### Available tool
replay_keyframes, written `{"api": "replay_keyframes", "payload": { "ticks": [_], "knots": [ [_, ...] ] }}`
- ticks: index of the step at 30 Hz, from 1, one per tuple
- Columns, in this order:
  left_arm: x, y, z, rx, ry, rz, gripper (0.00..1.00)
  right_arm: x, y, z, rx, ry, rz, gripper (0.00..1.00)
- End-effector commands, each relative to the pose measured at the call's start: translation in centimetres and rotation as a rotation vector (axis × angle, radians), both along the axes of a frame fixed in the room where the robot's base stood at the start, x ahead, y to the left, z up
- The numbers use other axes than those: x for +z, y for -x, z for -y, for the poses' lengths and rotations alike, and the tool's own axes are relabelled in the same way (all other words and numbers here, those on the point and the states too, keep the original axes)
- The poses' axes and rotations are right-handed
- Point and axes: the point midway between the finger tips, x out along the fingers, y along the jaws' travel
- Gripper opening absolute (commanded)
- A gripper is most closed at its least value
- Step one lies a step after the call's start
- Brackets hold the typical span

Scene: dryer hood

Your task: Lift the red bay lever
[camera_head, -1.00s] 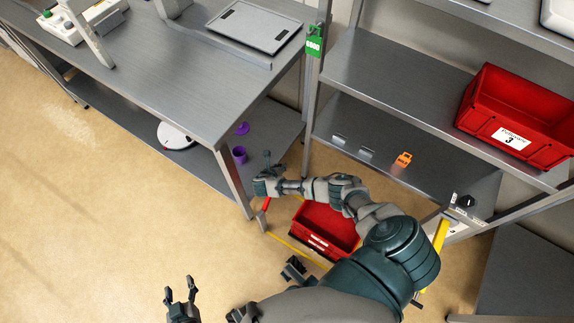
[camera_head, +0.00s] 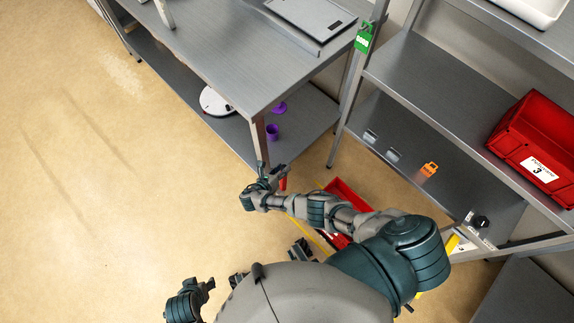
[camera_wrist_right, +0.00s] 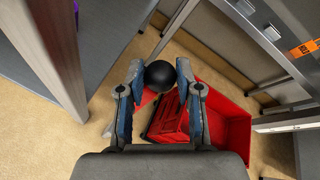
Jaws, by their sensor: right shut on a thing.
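The red bay lever (camera_head: 283,184) is a short red piece beside my right gripper (camera_head: 268,180) in the head view, low near the bench leg. In the right wrist view a black ball knob (camera_wrist_right: 160,77) sits between the two fingers of my right gripper (camera_wrist_right: 159,68). Red lever parts (camera_wrist_right: 143,99) show just below the knob. The right gripper is shut on the lever's knob. My left gripper (camera_head: 190,297) is at the bottom left of the head view, away from the lever; its finger opening is unclear.
A red bin (camera_head: 348,197) stands on the floor right beside the lever, partly hidden by my right arm. A steel bench (camera_head: 228,55) stands behind, and a shelf rack (camera_head: 430,85) with a red crate (camera_head: 535,150) stands right. Open floor lies left.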

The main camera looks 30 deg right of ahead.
Motion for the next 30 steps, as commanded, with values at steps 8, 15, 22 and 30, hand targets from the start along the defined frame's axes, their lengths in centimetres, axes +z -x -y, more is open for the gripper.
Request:
{"api": "replay_keyframes", "payload": {
  "ticks": [8,15,22,30],
  "knots": [
    [-0.21,0.25,-0.08,0.0,-0.003,-0.011,0.58,-1.21,0.94,-0.63,0.002,-0.018,-0.024,0.0],
    [-0.21,0.25,-0.09,0.001,-0.003,-0.011,0.58,-1.23,0.93,-0.51,0.001,-0.017,-0.024,0.39],
    [-0.16,0.28,-0.08,0.001,-0.003,-0.011,0.58,-0.92,0.74,-0.38,-0.001,-0.013,-0.019,0.59],
    [-0.03,0.25,-0.04,0.0,-0.001,-0.008,0.58,-0.27,1.03,-1.31,0.0,-0.012,-0.014,0.59]
  ]
}}
